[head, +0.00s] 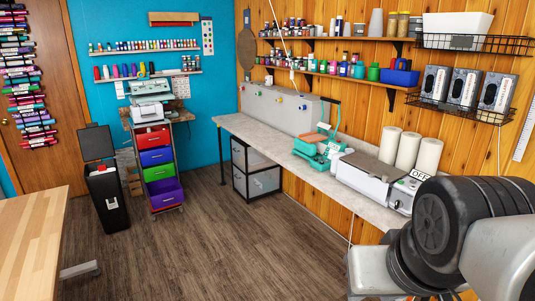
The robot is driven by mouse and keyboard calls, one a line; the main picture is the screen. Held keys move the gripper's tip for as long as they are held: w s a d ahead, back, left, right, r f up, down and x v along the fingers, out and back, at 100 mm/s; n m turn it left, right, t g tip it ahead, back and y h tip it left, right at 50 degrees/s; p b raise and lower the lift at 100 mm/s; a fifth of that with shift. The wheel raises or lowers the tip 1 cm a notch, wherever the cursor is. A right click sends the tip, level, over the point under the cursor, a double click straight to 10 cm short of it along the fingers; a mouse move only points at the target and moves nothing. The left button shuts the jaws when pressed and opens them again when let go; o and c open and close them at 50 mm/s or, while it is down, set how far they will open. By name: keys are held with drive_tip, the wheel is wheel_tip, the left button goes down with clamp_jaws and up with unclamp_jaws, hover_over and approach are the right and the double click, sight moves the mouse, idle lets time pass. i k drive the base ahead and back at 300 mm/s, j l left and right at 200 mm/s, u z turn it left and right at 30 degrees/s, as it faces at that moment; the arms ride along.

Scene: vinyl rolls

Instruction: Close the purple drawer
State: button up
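The purple drawer (167,199) is the lowest drawer of a narrow wheeled cart in the back left. It stands pulled out toward the room, with its inside visible from above. Above it in the cart are a green drawer (160,173), a blue drawer (156,157) and a red drawer (151,139). These three look shut or nearly so. My arm's links fill the lower right corner, far from the cart. My gripper itself is not visible.
A black bin (106,196) with its lid up stands close left of the cart. A wooden table (32,238) is at the lower left. A long counter (272,146) runs along the right wall, with a drawer unit (256,182) beneath. The wood floor (210,245) between is clear.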

sight(169, 189)
drive_tip(key=i+j+u, duration=0.2)
drive_tip(key=i+u, duration=0.8)
drive_tip(key=i, duration=0.15)
drive_tip(key=i+j+z, duration=0.15)
drive_tip(key=i+j, duration=0.2)
drive_tip(key=i, duration=0.25)
drive_tip(key=i+j+z, duration=0.15)
drive_tip(key=i+j, duration=0.25)
drive_tip(key=i, duration=0.15)
drive_tip(key=i+j, duration=0.15)
drive_tip(key=j, duration=0.2)
drive_tip(key=i+j, duration=0.15)
drive_tip(key=j, duration=0.15)
drive_tip(key=i+j, duration=0.15)
drive_tip(key=j, duration=0.2)
